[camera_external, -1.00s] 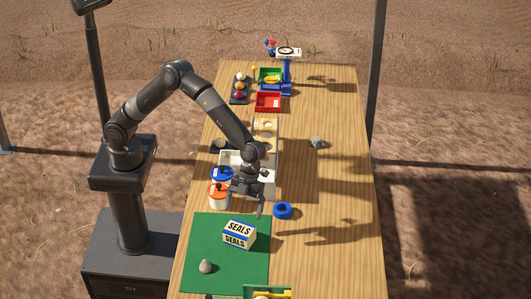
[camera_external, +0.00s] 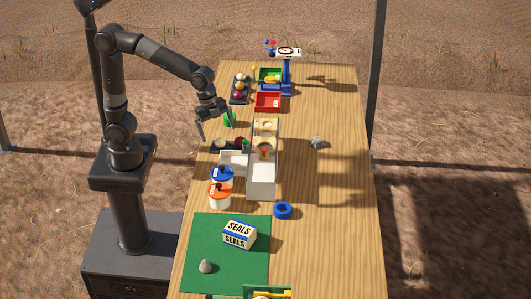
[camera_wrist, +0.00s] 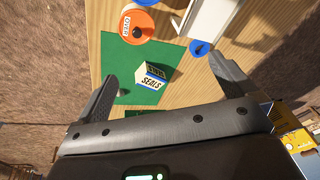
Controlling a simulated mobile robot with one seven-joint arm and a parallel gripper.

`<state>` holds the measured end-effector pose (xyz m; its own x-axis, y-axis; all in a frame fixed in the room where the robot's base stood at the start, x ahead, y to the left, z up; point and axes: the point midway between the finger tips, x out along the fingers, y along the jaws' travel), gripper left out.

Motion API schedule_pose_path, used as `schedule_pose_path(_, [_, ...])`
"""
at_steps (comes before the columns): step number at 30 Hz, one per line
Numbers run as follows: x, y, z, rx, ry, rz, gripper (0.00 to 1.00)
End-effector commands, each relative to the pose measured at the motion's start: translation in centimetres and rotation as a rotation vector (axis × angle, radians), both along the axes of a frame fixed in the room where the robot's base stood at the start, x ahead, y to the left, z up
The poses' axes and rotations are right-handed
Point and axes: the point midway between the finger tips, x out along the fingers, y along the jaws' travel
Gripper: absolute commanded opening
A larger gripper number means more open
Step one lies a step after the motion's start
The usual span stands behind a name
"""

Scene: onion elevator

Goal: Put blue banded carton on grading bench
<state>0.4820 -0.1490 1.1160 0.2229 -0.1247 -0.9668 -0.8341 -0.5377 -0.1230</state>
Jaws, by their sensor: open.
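The blue banded carton (camera_external: 239,235), white and yellowish with a blue band and the word SEALS, stands on a green mat (camera_external: 205,235) at the near end of the wooden bench (camera_external: 335,225). The carton also shows in the wrist view (camera_wrist: 152,77), between my fingers in the picture but well away from them. My gripper (camera_external: 217,131) is open and empty, above the bench's left side, far behind the carton. I cannot tell which surface is the grading bench.
A blue-lidded jar (camera_external: 222,174) and an orange-lidded jar (camera_external: 219,194) stand behind the mat. A grey lump (camera_external: 206,266) sits on the mat. The bench's right side is mostly clear.

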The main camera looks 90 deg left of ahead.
Motion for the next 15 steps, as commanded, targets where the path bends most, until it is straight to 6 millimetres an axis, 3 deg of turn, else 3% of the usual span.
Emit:
schedule_pose_path(6, [-5.9, 5.9, 2.2, -0.032, -0.065, 0.309, 1.00])
schedule_pose_path(15, [-14.3, 12.1, 2.2, -0.140, -0.143, 0.722, 1.00])
